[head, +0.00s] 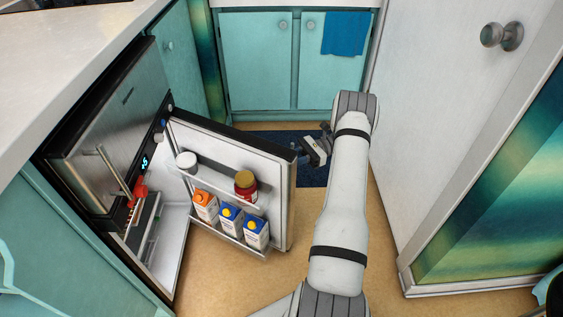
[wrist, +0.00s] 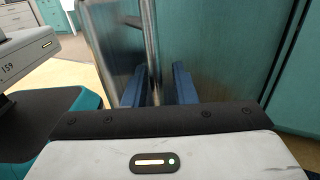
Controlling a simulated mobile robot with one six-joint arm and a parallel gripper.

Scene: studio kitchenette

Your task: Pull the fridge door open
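The fridge (head: 110,120) stands under the counter at the left of the head view. Its lower door (head: 283,205) is swung wide open, with its inner shelves facing the camera. The handle is hidden behind the door there. In the wrist view the door's metallic outer face (wrist: 205,50) fills the middle, with a vertical bar handle (wrist: 150,45) in front of it. My gripper (wrist: 160,88) has two blue fingers apart, with the bar's lower part between them, nearer the left finger. In the head view my gripper (head: 313,150) is beyond the door's free edge, partly hidden.
The door shelves hold several cartons (head: 229,218), a red jar (head: 246,186) and a white jar (head: 187,162). Teal cupboards (head: 255,60) with a blue towel (head: 345,33) stand at the back. A white panel door (head: 430,120) is at the right. The floor (head: 390,270) is clear.

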